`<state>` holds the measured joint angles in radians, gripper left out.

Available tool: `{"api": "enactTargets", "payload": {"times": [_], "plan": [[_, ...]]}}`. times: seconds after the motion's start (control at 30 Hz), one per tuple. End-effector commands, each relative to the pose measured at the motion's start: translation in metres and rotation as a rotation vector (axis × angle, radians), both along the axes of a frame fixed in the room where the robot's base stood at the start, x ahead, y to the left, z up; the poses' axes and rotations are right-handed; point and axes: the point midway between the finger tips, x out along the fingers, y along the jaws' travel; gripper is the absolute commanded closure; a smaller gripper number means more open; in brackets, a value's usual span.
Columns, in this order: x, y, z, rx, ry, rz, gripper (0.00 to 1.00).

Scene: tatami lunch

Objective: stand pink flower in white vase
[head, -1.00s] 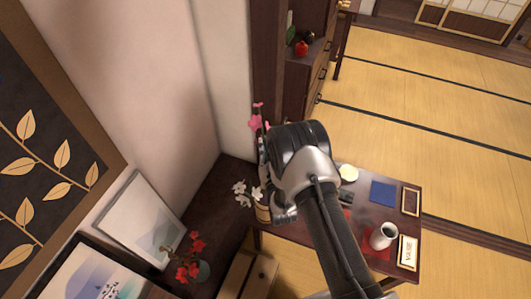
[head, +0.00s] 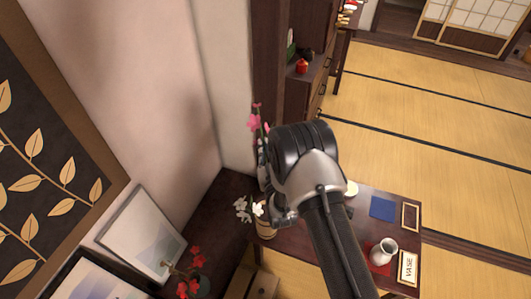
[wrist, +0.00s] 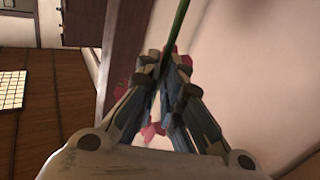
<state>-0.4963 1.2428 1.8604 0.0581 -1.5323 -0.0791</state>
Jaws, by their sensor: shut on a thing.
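The pink flower (head: 254,122) shows in the head view just left of my wrist, its blossoms up and its green stem running down behind my arm. In the wrist view my gripper (wrist: 172,70) is shut on the green stem (wrist: 180,20), with pink petals (wrist: 152,132) partly hidden behind the fingers. The white vase (head: 384,251) stands upright on a red mat (head: 376,264) at the right of the low table, well apart from my gripper.
A card reading VASE (head: 408,268) lies beside the vase. A tan pot (head: 266,230) with white flowers (head: 243,208) stands below my gripper, and red flowers (head: 190,287) stand at lower left. A blue square (head: 382,207) and an empty frame (head: 410,217) lie on the table. A wall (head: 210,100) is close on the left.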

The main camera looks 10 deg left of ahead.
Motion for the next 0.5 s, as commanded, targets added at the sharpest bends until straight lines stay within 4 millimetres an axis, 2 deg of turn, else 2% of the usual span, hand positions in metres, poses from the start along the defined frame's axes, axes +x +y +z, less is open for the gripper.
{"api": "enactTargets", "payload": {"times": [0.5], "plan": [[0.012,0.009,0.041,0.001,-0.002,0.000,1.00]]}}
